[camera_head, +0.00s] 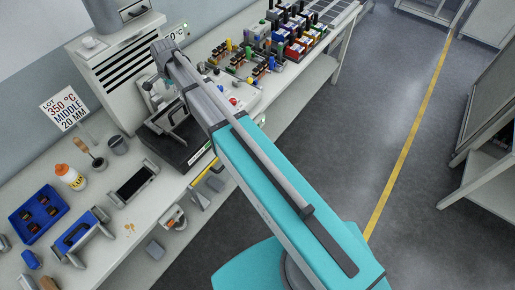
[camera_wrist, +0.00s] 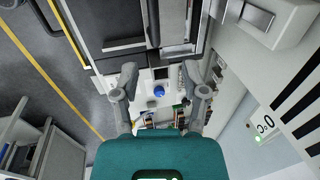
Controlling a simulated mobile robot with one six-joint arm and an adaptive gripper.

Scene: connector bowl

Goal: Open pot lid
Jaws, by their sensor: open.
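The pot unit is a low dark box (camera_head: 182,154) on the bench, partly behind my arm in the head view. In the wrist view its dark body (camera_wrist: 108,16) fills the top, with a grey bar-like part along its right side. I cannot make out clearly which part is the lid or whether it is closed. My gripper (camera_wrist: 158,74) is open and empty, its two grey fingers spread apart below the dark body in the picture. No contact with the pot shows. In the head view my arm hides much of the area around the gripper.
A white furnace (camera_head: 118,68) stands behind the pot, with a metal handle (camera_wrist: 250,14) in the wrist view. A blue button (camera_wrist: 159,91) shows between my fingers.

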